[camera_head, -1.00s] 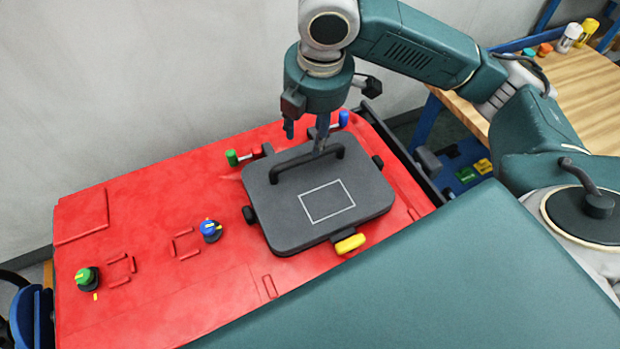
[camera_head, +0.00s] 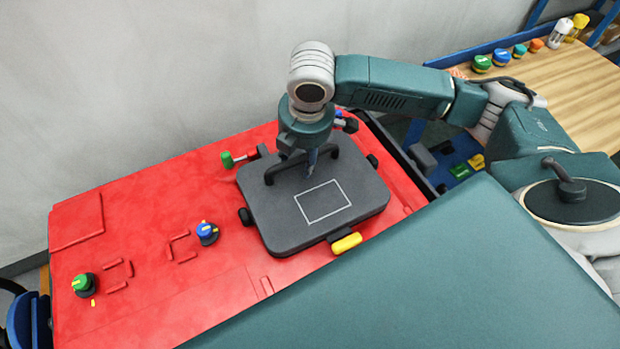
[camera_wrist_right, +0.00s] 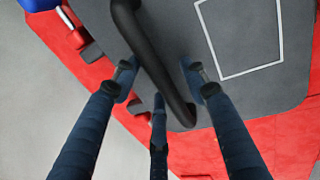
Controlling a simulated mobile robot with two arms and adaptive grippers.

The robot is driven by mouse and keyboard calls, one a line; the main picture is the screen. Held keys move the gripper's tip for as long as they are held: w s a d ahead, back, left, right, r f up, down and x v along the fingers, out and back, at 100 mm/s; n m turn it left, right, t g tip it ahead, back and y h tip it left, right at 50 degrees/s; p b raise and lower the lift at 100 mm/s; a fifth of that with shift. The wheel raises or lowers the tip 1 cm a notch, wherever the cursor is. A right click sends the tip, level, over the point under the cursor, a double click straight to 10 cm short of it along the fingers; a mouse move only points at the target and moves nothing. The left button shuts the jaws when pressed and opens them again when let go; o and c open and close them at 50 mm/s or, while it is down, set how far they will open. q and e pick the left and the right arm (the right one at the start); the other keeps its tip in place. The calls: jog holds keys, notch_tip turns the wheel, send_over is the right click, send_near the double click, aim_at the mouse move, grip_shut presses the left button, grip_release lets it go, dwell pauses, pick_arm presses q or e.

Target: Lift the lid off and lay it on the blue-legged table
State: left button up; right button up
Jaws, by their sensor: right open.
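The dark grey lid (camera_head: 272,218) with a white rectangle outline lies flat on the red tank top (camera_head: 150,225). Its black bar handle (camera_head: 274,174) stands on the lid's far side, partly hidden by my right gripper (camera_head: 309,166). In the right wrist view the handle (camera_wrist_right: 160,68) passes between the open fingers of my right gripper (camera_wrist_right: 160,75), which point down at the lid (camera_wrist_right: 225,95). No clear grip on the handle shows. The blue-legged table (camera_head: 560,70) with a wooden top stands at the upper right. My left gripper is not in view.
A yellow clamp (camera_head: 347,242) and a green-ended clamp (camera_head: 229,159) sit beside the lid. Blue (camera_head: 207,232) and green (camera_head: 83,284) knobs stand on the tank. Several small coloured items line the table's back edge; its wooden middle is clear. A wall rises behind the tank.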

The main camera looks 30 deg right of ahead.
grip_shut()
jog(key=shift+r, duration=0.1)
